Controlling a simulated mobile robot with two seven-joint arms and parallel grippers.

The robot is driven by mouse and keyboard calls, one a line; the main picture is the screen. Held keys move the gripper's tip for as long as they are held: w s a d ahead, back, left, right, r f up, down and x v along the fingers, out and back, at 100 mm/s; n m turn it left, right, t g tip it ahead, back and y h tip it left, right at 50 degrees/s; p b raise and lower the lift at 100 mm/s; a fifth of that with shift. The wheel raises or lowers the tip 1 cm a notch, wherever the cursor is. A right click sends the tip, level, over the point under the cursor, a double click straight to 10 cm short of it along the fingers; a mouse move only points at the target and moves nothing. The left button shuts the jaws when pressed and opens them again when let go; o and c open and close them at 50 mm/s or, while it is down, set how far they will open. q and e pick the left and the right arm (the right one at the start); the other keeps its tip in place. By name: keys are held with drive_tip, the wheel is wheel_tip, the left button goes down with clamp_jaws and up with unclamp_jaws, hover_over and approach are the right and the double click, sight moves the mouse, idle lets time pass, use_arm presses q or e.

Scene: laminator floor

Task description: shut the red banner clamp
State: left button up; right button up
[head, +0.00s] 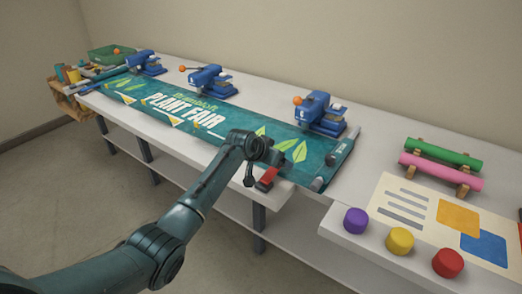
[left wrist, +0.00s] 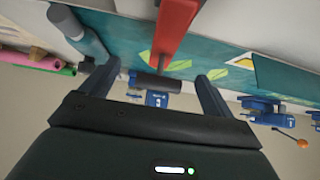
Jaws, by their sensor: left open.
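The red banner clamp (head: 267,180) is at the front edge of the table, by the near edge of the green plant fair banner (head: 170,98). Its red bar (left wrist: 174,32) shows large at the top of the left wrist view, lying between the lines of my two fingers. My left gripper (head: 263,168) is open and empty, right by the clamp; its fingers (left wrist: 158,78) stand apart on either side of the bar in the picture. I see no contact between them. My gripper hides part of the clamp in the head view, and I cannot tell the lever's angle. My right gripper is not in view.
Several blue presses (head: 320,115) with orange knobs stand along the banner's back edge. A dark roller bar (head: 335,165) lies at its right end. Green (head: 445,153) and pink (head: 440,171) rolls, a poster (head: 435,215) and purple, yellow and red knobs (head: 447,262) are at right.

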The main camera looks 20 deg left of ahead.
use_arm(q)
drive_tip(key=v, duration=0.9)
drive_tip(key=shift+s, duration=0.15)
drive_tip(key=shift+c, duration=0.2)
